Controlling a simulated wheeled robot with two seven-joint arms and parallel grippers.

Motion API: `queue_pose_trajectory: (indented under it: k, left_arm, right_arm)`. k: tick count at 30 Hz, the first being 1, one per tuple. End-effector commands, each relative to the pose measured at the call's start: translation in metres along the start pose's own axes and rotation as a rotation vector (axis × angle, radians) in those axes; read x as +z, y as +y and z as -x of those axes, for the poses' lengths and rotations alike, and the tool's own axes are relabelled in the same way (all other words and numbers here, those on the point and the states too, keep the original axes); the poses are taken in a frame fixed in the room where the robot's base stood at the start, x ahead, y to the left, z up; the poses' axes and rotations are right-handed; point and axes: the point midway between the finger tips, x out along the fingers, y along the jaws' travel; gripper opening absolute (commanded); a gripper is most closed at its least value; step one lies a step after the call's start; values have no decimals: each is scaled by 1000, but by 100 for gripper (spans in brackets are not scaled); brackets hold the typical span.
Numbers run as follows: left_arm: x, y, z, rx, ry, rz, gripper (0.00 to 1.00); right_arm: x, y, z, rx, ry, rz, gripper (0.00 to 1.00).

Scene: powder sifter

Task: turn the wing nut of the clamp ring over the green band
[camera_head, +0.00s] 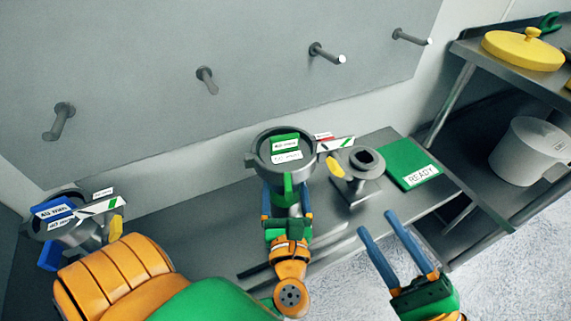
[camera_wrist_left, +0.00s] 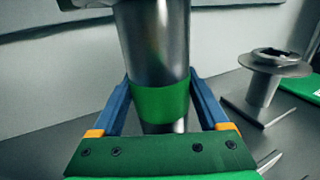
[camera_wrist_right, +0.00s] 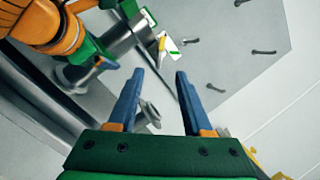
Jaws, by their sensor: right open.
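The powder sifter (camera_head: 254,161) stands upright on the bench, a steel body with a round top and a green band (camera_wrist_left: 161,102) around its tube. My left gripper (camera_head: 287,212) has its blue fingers on both sides of the tube at the green band, apparently touching it. A yellow wing nut (camera_head: 335,167) sticks out at the sifter's right side, below a white plate with a green stripe (camera_head: 337,144). The wing nut also shows in the right wrist view (camera_wrist_right: 161,42). My right gripper (camera_head: 385,232) is open and empty, in front and to the right of the wing nut.
A flanged steel stand (camera_head: 356,170) is just right of the wing nut. A green READY mat (camera_head: 412,163) lies beyond it. Another sifter with a blue label (camera_head: 60,226) stands far left. Several pegs line the wall. A shelf (camera_head: 505,75) with a yellow lid is at right.

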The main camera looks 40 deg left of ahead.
Motion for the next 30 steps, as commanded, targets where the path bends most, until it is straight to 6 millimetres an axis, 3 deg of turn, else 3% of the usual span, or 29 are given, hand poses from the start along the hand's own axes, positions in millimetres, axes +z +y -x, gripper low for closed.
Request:
queue_pose_trajectory:
  k: [1,7,10,15,17,20,27,30]
  left_arm:
    - [0,0,0,-1,0,0,57]
    - [0,0,0,0,0,0,3]
    - [0,0,0,0,0,0,0]
    - [0,0,0,0,1,0,0]
    - [0,0,0,0,1,0,0]
    - [0,0,0,0,1,0,0]
    - [0,0,0,0,1,0,0]
    - [0,0,0,-1,1,0,0]
  right_arm:
    - [0,0,0,0,0,0,50]
    - [0,0,0,0,0,-1,50]
    - [0,0,0,0,0,-1,50]
    - [0,0,0,0,0,0,4]
    - [1,-2,-1,15,-5,30,0]
    - [7,-13,-6,120,-29,258,0]
    - [15,-68,-8,421,-10,1138,0]
    - [17,-88,-6,470,18,1349,0]
